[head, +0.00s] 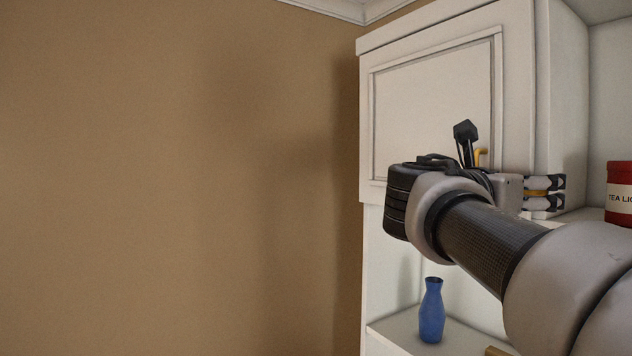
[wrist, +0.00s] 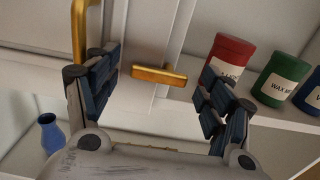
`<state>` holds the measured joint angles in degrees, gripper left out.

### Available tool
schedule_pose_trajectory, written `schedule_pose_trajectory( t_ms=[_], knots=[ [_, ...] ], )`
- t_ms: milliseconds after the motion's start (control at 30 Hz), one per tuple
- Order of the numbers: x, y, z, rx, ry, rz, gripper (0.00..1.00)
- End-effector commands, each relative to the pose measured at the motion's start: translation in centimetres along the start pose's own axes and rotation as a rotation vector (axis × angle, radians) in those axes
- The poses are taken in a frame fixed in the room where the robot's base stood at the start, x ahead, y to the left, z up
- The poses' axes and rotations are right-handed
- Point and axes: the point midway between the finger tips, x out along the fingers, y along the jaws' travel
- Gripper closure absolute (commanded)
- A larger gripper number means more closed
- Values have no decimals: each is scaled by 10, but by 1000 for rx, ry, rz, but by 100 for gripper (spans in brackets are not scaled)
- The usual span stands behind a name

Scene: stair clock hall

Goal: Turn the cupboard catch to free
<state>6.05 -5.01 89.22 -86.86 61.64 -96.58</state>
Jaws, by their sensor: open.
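The cupboard catch is a small brass bar (wrist: 160,75) in the wrist view, lying crosswise over the upright edge strip between the cupboard door and its frame. My gripper (wrist: 158,84) is open, with one dark finger on each side of the catch and a gap showing at both ends. In the head view my gripper (head: 546,193) is at the cupboard's front, partly hidden by my arm, with a bit of brass between its fingers. The white panelled cupboard door (head: 432,105) looks closed.
Right of the catch, a red tin (wrist: 230,58), a green tin (wrist: 278,82) and a partly seen blue tin (wrist: 309,92) stand on a shelf. A blue vase (head: 432,311) stands on a lower shelf. The brown wall at the left is bare.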

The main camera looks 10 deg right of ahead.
Motion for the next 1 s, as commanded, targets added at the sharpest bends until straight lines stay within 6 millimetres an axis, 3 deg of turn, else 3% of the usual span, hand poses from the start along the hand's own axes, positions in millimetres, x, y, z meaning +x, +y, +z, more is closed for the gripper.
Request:
schedule_pose_trajectory(
  t_ms=[200,867,1000],
  knots=[
    [0,0,0,0,0,0,26],
    [0,0,0,0,0,0,70],
    [0,0,0,4,0,0,70]
  ],
)
